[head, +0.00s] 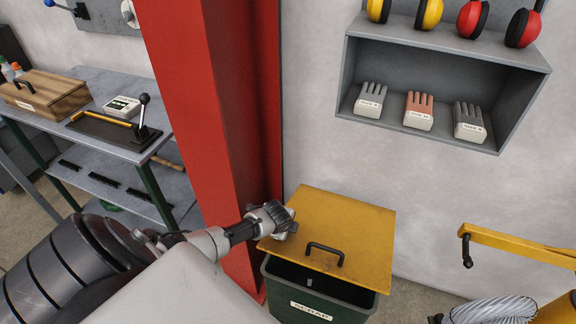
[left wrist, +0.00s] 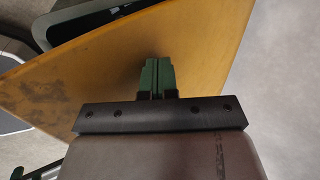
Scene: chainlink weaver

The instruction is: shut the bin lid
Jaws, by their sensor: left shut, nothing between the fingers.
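The green bin (head: 282,294), labelled SCRAP, stands on the floor beside the red column. Its yellow lid (head: 345,218) is partly open, with a dark gap between its front edge and the bin rim. A black handle (head: 324,253) sits near the lid's front edge. My left gripper (head: 286,224) is at the lid's left edge, shut and empty. In the left wrist view its closed green fingers (left wrist: 158,78) lie in front of the lid's flat face (left wrist: 200,50); I cannot tell whether they touch it. My right gripper is not in view.
The red column (head: 215,110) rises close to the left of the bin. A grey wall shelf (head: 352,80) holds gloves and ear defenders. A yellow arm with a hook (head: 515,243) stands at right. A workbench (head: 75,125) is at left.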

